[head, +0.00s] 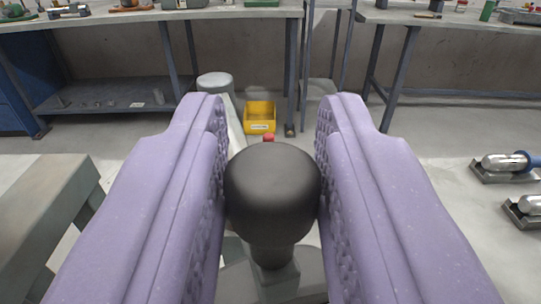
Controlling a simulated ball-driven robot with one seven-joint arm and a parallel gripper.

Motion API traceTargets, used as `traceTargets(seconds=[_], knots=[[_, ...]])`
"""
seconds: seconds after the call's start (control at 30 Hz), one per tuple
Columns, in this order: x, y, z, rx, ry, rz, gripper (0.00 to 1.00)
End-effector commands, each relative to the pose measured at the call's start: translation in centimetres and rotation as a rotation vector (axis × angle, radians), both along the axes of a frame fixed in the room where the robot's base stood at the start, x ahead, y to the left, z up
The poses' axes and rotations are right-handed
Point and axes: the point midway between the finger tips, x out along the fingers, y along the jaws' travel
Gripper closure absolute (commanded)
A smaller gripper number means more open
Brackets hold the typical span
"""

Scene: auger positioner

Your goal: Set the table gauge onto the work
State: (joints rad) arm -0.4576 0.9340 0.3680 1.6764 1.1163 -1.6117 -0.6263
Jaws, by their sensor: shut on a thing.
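My gripper (272,112) has two purple padded fingers, shut on a round black knob (272,185) in the middle of the head view. The pads touch the knob on its left and right sides. The knob narrows to a short dark neck on a grey base (300,282) at the bottom edge. The base is mostly hidden by the fingers and the knob. A small red tip (268,137) shows just beyond the knob. I cannot tell for sure which part is the table gauge or the work.
A yellow bin (260,116) sits on the floor ahead, beside a grey round-topped post (214,82). Workbenches (120,20) line the back wall. A grey-green table (45,195) stands at left. Metal pieces with a blue handle (510,163) lie at right. Bare floor shows between.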

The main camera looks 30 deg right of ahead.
Motion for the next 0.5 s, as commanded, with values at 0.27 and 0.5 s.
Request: traceTargets(seconds=[0.27, 0.5], knots=[[1.0, 2.5, 0.2, -0.002, -0.006, 0.003, 1.00], [1.6, 3.6, 0.2, -0.002, -0.005, 0.001, 1.00]])
